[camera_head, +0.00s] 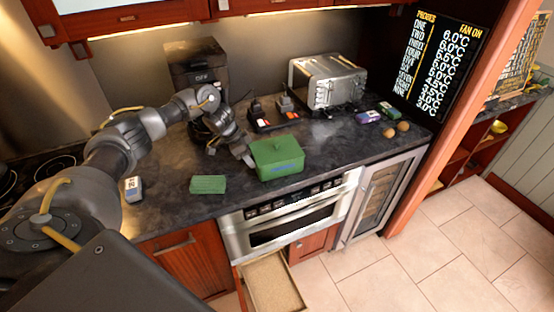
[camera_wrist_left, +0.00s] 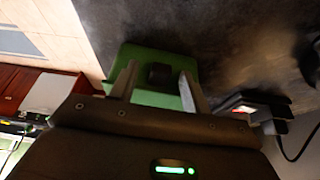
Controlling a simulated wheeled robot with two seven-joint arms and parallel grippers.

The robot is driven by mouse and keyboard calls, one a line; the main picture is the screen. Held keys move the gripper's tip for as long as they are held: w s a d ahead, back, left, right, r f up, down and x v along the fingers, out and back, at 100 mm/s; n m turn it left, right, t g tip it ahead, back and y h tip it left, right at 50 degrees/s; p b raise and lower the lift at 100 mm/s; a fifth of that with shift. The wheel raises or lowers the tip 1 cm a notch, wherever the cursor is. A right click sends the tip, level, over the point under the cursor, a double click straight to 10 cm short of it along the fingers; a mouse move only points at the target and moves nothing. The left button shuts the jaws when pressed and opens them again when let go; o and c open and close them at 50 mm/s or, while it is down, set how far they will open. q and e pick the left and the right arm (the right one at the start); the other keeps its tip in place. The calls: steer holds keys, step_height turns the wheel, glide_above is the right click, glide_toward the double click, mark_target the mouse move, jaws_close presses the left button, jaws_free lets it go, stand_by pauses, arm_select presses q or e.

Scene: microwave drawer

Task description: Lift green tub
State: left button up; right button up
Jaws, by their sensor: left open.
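The green tub (camera_head: 279,163) stands on the dark counter, with a lid that has a small dark knob on top. My left gripper (camera_head: 248,160) is at the tub's left side in the head view. In the left wrist view the tub (camera_wrist_left: 150,56) lies just ahead of my left gripper (camera_wrist_left: 158,84), with the dark knob (camera_wrist_left: 160,74) between the two spread fingers. The gripper is open, and I cannot tell whether the fingers touch the tub. My right gripper is not in view.
A flat green block (camera_head: 208,184) and a small grey packet (camera_head: 133,189) lie left of the tub. A coffee machine (camera_head: 197,68), a toaster (camera_head: 327,80) and small boxes stand behind. A drawer (camera_head: 268,284) is open below the microwave (camera_head: 292,219).

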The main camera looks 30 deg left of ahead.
arm_select(q)
steer(key=shift+s, duration=0.1)
steer(key=shift+c, duration=1.1)
jaws_close()
steer(key=shift+r, duration=0.15)
